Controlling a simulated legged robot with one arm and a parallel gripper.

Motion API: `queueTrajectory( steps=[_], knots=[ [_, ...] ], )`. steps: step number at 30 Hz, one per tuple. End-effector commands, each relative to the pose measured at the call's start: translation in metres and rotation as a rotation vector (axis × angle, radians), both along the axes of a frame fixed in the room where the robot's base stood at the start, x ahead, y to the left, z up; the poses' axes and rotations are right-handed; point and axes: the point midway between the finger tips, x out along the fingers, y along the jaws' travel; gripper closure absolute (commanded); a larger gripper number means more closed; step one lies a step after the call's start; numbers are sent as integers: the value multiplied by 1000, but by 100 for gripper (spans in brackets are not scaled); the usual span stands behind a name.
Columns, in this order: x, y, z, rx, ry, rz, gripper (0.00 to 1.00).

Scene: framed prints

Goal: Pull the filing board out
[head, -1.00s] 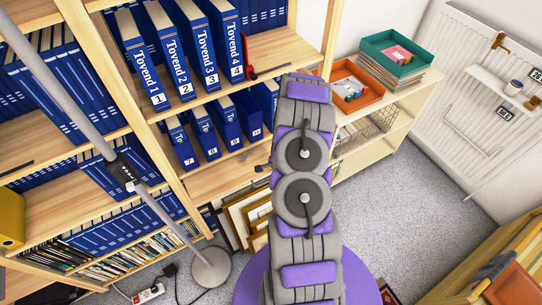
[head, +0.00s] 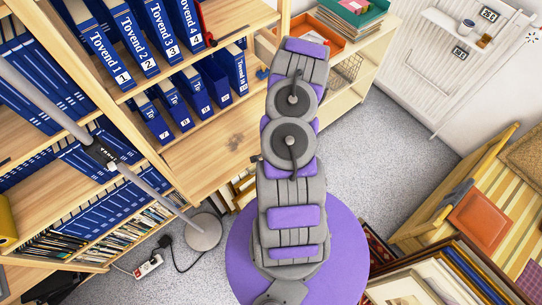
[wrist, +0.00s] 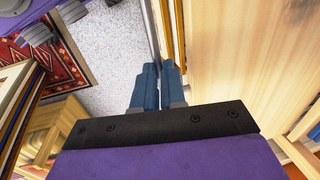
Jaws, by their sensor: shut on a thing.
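A light wooden board (head: 215,145), which I take to be the filing board, juts out below the row of blue binders in the head view. A broad pale wooden face also fills the right of the wrist view (wrist: 235,55). My gripper (wrist: 160,68) has blue fingers close together, shut on a thin edge beside that face. Exactly which part lies between the fingers is hard to see. In the head view my arm hides the fingertips.
Blue binders (head: 107,55) stand on the shelves. A lamp base (head: 203,232) and power strip (head: 149,266) are on the floor at left. Framed prints (head: 405,288) stand at lower right. A wooden bench (head: 440,215) is at right. Grey carpet (head: 390,140) is clear between.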

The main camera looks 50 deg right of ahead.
Motion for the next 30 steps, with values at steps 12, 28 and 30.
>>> queueTrajectory(
  steps=[12, 28, 30],
  knots=[
    [0, -1, -1, 6, 2, 1, 64],
    [-4, -3, 29, 1, -3, -2, 64],
    [-6, -2, 39, 2, -2, -2, 64]
  ],
)
